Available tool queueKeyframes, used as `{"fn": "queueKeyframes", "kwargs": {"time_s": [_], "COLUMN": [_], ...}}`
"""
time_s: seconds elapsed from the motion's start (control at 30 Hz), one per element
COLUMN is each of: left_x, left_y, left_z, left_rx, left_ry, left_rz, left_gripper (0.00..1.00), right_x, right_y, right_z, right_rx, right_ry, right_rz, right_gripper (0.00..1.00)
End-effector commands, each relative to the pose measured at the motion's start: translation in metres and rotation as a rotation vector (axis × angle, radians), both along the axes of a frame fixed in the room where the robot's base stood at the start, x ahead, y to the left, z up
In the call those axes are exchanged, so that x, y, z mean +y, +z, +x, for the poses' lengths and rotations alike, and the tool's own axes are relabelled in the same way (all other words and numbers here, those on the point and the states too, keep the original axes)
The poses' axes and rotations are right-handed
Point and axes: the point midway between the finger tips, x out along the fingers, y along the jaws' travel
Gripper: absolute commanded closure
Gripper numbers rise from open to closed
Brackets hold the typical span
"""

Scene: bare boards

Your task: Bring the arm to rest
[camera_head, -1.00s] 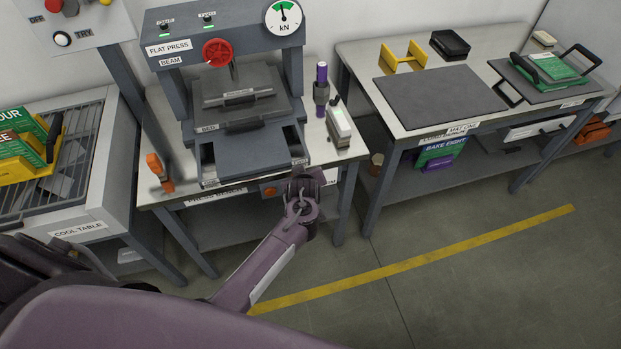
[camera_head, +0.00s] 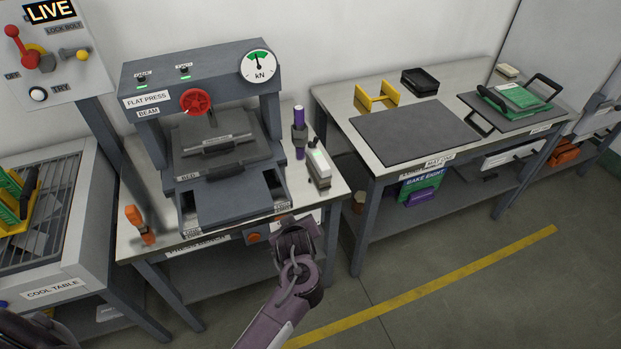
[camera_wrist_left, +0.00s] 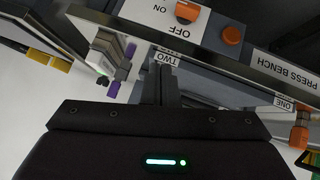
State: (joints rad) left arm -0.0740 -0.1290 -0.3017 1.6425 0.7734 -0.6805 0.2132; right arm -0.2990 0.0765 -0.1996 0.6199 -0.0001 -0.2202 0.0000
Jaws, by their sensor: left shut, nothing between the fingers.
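My left arm comes up from the bottom of the head view, with its purple-grey forearm reaching toward the front edge of the press bench (camera_head: 335,200). My left gripper (camera_head: 294,226) is at its end, dark and seen end-on, in front of the bench edge just right of an orange button (camera_head: 253,238). In the left wrist view the closed fingers (camera_wrist_left: 166,84) point toward the bench front, with nothing between them. Whether they touch the bench cannot be told. My right gripper is in neither view.
The flat press (camera_head: 225,205) stands on the bench, with an orange-handled tool (camera_head: 138,222) and a purple-handled tool (camera_head: 299,140) beside it. A cool table (camera_head: 75,268) stands left. A second bench (camera_head: 349,118) stands right. Open floor (camera_head: 440,300) lies at front right.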

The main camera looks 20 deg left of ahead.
Motion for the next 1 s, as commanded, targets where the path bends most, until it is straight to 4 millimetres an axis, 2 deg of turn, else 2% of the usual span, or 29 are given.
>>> {"fn": "queueKeyframes", "kwargs": {"time_s": [0.17,0.27,0.37,0.47,0.5,0.57,0.6,0.67,0.7,0.77,0.83,0.9,1.0], "left_x": [0.000,0.001,0.002,0.004,0.006,0.008,0.011,0.015,0.017,0.022,0.028,0.035,0.041], "left_y": [-0.003,-0.025,-0.074,-0.139,-0.166,-0.202,-0.225,-0.258,-0.278,-0.305,-0.332,-0.353,-0.373], "left_z": [-0.001,-0.007,-0.025,-0.058,-0.075,-0.102,-0.123,-0.155,-0.179,-0.216,-0.262,-0.305,-0.360], "left_rx": [0.005,0.040,0.117,0.220,0.261,0.322,0.361,0.420,0.458,0.512,0.574,0.630,0.692], "left_ry": [-0.004,-0.041,-0.128,-0.255,-0.310,-0.387,-0.438,-0.511,-0.557,-0.625,-0.697,-0.760,-0.829], "left_rz": [0.005,0.039,0.109,0.184,0.208,0.234,0.247,0.259,0.260,0.259,0.247,0.228,0.195], "left_gripper": [1.00,1.00,1.00,1.00,1.00,1.00,1.00,1.00,1.00,1.00,1.00,1.00,1.00], "right_x": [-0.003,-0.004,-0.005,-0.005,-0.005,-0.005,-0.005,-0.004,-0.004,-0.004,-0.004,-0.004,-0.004], "right_y": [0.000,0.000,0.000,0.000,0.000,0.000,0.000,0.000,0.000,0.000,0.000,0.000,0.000], "right_z": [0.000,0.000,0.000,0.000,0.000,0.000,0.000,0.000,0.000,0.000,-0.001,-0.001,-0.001], "right_rx": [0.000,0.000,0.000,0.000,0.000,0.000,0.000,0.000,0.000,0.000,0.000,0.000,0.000], "right_ry": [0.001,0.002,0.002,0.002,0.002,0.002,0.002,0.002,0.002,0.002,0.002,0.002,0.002], "right_rz": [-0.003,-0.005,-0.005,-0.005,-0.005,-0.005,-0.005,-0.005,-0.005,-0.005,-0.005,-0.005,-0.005], "right_gripper": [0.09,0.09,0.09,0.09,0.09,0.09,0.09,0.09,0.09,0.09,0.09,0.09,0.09]}}
